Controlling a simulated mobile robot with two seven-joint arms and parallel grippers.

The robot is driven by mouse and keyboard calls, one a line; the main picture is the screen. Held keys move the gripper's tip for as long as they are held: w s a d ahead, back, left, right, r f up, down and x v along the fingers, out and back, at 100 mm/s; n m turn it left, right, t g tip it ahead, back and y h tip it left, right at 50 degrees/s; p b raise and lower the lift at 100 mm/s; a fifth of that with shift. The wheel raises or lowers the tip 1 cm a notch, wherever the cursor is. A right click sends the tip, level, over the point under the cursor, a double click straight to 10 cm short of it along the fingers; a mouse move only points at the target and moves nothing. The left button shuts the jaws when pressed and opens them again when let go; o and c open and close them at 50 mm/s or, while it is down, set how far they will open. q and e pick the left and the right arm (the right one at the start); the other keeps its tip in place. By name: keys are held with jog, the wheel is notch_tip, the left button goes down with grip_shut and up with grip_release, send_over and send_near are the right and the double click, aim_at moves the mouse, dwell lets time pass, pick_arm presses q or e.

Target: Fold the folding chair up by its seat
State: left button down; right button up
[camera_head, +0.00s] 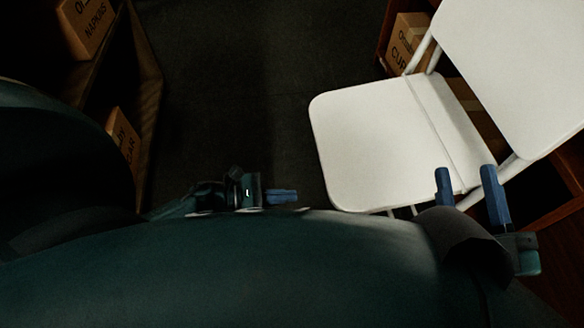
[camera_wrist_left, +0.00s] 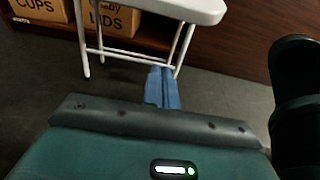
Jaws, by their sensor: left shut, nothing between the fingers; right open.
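The white folding chair stands unfolded at the right of the head view, with its seat (camera_head: 365,145) lying out flat and its backrest (camera_head: 525,60) up at the right. The seat's edge (camera_wrist_left: 180,8) and the chair's white legs also show in the left wrist view. My left gripper (camera_head: 283,196) is shut and empty, left of the seat's near corner and apart from it. Its blue fingers (camera_wrist_left: 162,88) are together in the left wrist view. My right gripper (camera_head: 466,186) is open, its two blue fingers over the near side of the chair where seat and backrest meet. I cannot tell whether they touch it.
Shelves with cardboard boxes stand at the left (camera_head: 88,25) and behind the chair (camera_head: 407,40). In the left wrist view, boxes (camera_wrist_left: 110,18) sit on a low shelf behind the chair legs. The dark floor (camera_head: 230,90) left of the chair is clear.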

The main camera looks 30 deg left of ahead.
pick_arm(q)
jog(key=w+d+r, duration=0.2)
jog(key=w+d, duration=0.2)
jog(key=d, duration=0.2)
jog(key=shift+w+r, duration=0.15)
jog(key=shift+r, duration=0.15)
pick_arm(e)
jog(key=shift+w+d+r+n, duration=0.1)
jog(key=shift+w+r+n, duration=0.2)
jog(key=shift+r, duration=0.2)
